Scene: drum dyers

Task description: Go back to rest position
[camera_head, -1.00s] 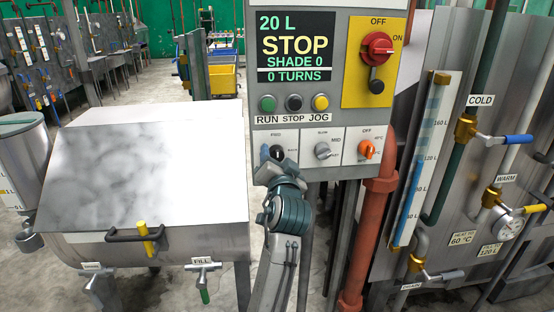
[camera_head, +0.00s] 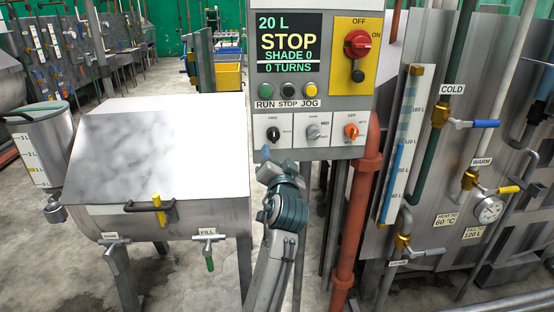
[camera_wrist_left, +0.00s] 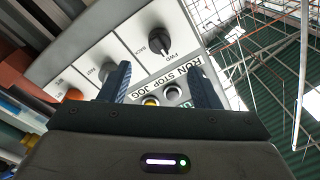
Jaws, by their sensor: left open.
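My left gripper (camera_head: 267,157) is just below the FWD knob (camera_head: 272,134) on the grey control panel (camera_head: 306,88) in the head view. The arm hides part of the gripper there. In the left wrist view the two dark fingers (camera_wrist_left: 162,84) are spread apart with nothing between them. The panel's black FWD/BACK knob (camera_wrist_left: 160,40) shows beyond the fingers, apart from them. The display (camera_head: 289,42) reads 20 L, STOP, SHADE 0, 0 TURNS. My right gripper is in neither view.
A steel drum machine with a sloped lid (camera_head: 160,145) stands left of my arm. A red pipe (camera_head: 350,220) runs down right of it. Valves and a blue level gauge (camera_head: 400,150) are at the right. Grey floor shows at the lower left.

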